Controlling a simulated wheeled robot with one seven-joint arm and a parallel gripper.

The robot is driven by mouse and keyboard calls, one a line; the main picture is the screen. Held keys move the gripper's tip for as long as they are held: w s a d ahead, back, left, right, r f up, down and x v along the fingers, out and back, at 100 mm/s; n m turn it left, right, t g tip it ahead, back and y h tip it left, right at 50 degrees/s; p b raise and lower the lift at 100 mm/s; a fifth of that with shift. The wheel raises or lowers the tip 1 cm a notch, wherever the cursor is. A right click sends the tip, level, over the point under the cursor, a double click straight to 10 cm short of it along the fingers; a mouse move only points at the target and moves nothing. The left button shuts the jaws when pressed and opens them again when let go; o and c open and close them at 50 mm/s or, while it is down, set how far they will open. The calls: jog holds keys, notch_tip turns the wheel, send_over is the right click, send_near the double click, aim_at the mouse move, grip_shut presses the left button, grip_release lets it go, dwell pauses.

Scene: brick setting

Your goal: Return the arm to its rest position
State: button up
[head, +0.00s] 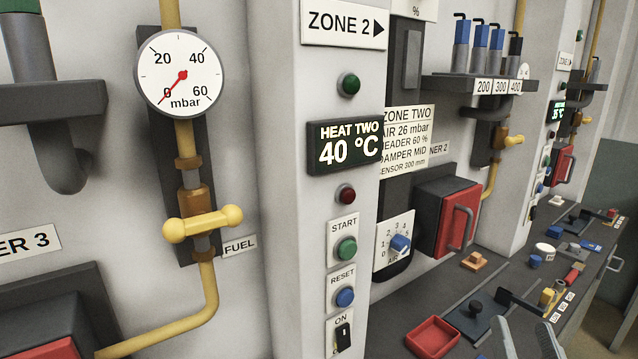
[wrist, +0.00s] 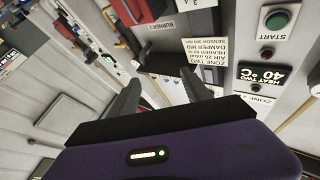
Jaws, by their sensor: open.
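My gripper (head: 524,334) shows at the bottom edge of the head view, right of centre, with only its two grey fingers in the picture. The fingers are apart with nothing between them. In the wrist view my gripper (wrist: 161,79) also shows open and empty, pointing toward the panel wall, which appears upside down. The fingers stand in front of the bench in the head view. I cannot tell their exact distance from it. The rest of the arm is out of the head view.
A panel pillar with the HEAT TWO display (head: 345,146) stands at centre. A pressure gauge (head: 179,73) and yellow fuel valve (head: 203,223) are at left. The dark bench (head: 405,305) at lower right holds a red tray (head: 432,338) and small parts. A red burner door (head: 447,217) juts out.

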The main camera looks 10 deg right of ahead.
jog(key=s+a+f+n+g+y, duration=0.2)
jog(key=s+a+f, duration=0.3)
jog(key=s, duration=0.3)
jog(key=s+a+f+n+g+y, duration=0.2)
jog(key=s+a+f, duration=0.3)
jog(key=s, duration=0.4)
jog(key=s+a+f+n+g+y, duration=0.2)
jog(key=s+a+f+y, duration=0.1)
jog(key=s+a+f, duration=0.2)
jog(key=s+f, duration=0.2)
jog(key=s, duration=0.1)
jog(key=shift+s+y, duration=0.15)
jog(key=shift+y, duration=0.15)
jog(key=shift+a, duration=0.1)
